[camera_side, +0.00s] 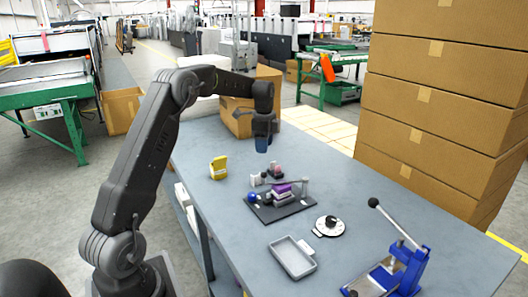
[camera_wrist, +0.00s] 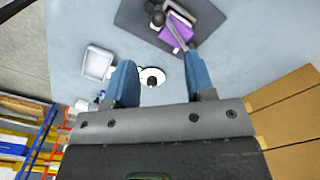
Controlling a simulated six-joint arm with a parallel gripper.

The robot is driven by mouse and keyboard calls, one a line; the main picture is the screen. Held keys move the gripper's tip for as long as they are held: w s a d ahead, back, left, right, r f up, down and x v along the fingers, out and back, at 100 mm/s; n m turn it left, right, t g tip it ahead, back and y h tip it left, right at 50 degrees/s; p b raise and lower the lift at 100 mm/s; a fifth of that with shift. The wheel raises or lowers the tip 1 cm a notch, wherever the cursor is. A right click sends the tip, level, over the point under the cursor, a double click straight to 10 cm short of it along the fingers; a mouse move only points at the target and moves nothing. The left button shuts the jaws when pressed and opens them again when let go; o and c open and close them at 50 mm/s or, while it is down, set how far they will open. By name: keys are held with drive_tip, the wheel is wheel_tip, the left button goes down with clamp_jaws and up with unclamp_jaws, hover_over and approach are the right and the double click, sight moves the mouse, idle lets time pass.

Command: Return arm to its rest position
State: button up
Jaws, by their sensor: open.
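My arm reaches out over the blue-grey table (camera_side: 232,232) in the side view. My gripper (camera_side: 262,145) hangs in the air above the far part of the table, pointing down. In the wrist view my gripper (camera_wrist: 162,84) shows two blue fingers set wide apart with nothing held between them. Below the fingers, the wrist view shows the table top and a round white disc with a black knob (camera_wrist: 152,77), well beneath and apart from them.
A dark board (camera_side: 262,212) with purple blocks and a lever, a yellow item (camera_side: 218,167), a round dial (camera_side: 329,226), a grey tray (camera_side: 292,257) and a blue lever press (camera_side: 396,268) stand on the table. Stacked cartons (camera_side: 435,110) rise at its right side.

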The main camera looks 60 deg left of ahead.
drive_tip(key=shift+d+r, duration=0.1)
drive_tip(key=shift+r, duration=0.1)
drive_tip(key=s+d+r+n+t, duration=0.1)
drive_tip(key=s+d+r+n, duration=0.1)
drive_tip(key=s+d+r, duration=0.6)
drive_tip(key=s+d+r+n+t, duration=0.2)
drive_tip(key=d+r, duration=0.1)
drive_tip(key=d, duration=0.8)
drive_tip(key=s+d+f+n+t, duration=0.1)
drive_tip(key=s+d+n, duration=0.1)
drive_tip(key=s+d, duration=0.3)
drive_tip(key=s+d+f+n+t, duration=0.1)
drive_tip(key=s+d+f+n, duration=0.1)
drive_tip(key=s+d, duration=0.4)
drive_tip(key=s+n, duration=0.1)
drive_tip(key=s, duration=0.4)
drive_tip(key=shift+s+d+t, duration=0.25)
drive_tip(key=shift+t, duration=0.05)
